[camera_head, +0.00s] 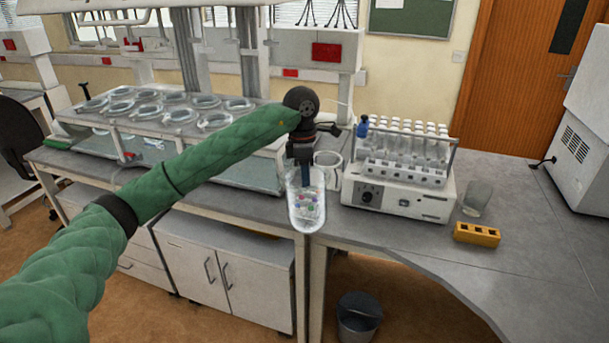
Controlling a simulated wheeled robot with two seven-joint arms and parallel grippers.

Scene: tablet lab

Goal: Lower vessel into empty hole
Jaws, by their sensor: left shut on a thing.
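My left gripper (304,172) is shut on the rim of a clear, round-bottomed vessel (306,212). The vessel hangs upright with several small coloured pieces inside. It is in front of the bench edge in the picture, right of the bench apparatus. The apparatus has a raised plate (150,131) with several round, pale-rimmed holes (215,121) in rows, at the left. The vessel is apart from these holes. I cannot tell at this size which hole is empty, and my green-sleeved arm covers part of the plate. My right gripper is not in view.
A clear beaker (329,168) stands just behind the held vessel. To the right are a white machine (400,198) with a tube rack, a glass (476,199) and a yellow block (477,234). The front right bench is clear. A bin (358,318) stands on the floor.

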